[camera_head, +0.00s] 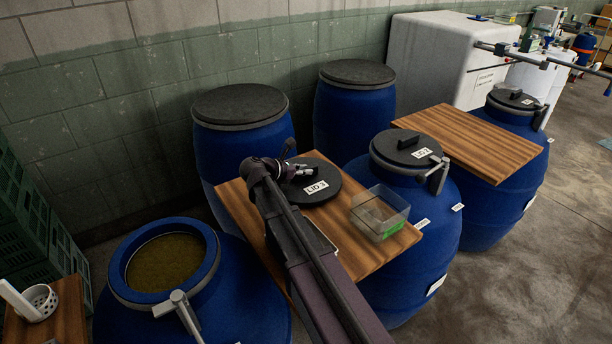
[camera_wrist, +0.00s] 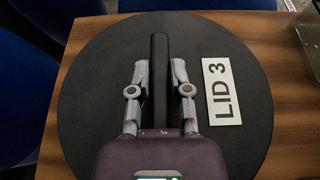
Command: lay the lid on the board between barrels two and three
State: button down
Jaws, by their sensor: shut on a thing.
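The round black lid (camera_head: 329,176) with a white "LID 3" label is at the wooden board (camera_head: 347,250) between the open barrel (camera_head: 202,242) and the barrel with lid 2 (camera_head: 408,148). My gripper (camera_head: 303,170) is over the lid, shut on its raised bar handle. In the wrist view, the handle (camera_wrist: 160,62) stands between the two fingers (camera_wrist: 160,75), and the lid (camera_wrist: 92,85) looks level, with board (camera_wrist: 292,105) showing around it. I cannot tell whether its underside touches the board. My arm hides part of the board.
A clear open box (camera_head: 380,212) with a green label stands on the board just right of the lid. Two closed blue barrels (camera_head: 243,122) stand behind, by the wall. Another board (camera_head: 463,140) lies farther right. A white perforated cup (camera_head: 40,302) is at lower left.

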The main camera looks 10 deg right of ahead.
jog(key=shift+f, duration=0.25)
jog(key=c, duration=0.6)
grip_release()
jog(key=shift+o, duration=0.2)
jog(key=shift+r, duration=0.2)
jog(key=shift+s+a+r, duration=0.1)
jog(key=shift+a, duration=0.15)
jog(key=p+v, duration=0.4)
jog(key=v, duration=0.5)
jog(key=shift+s+a+r, duration=0.1)
jog(key=shift+a+r, duration=0.1)
jog(key=shift+r, duration=0.05)
jog(key=shift+p+v, duration=0.3)
jog(key=shift+v, duration=0.6)
jog(key=shift+f, duration=0.15)
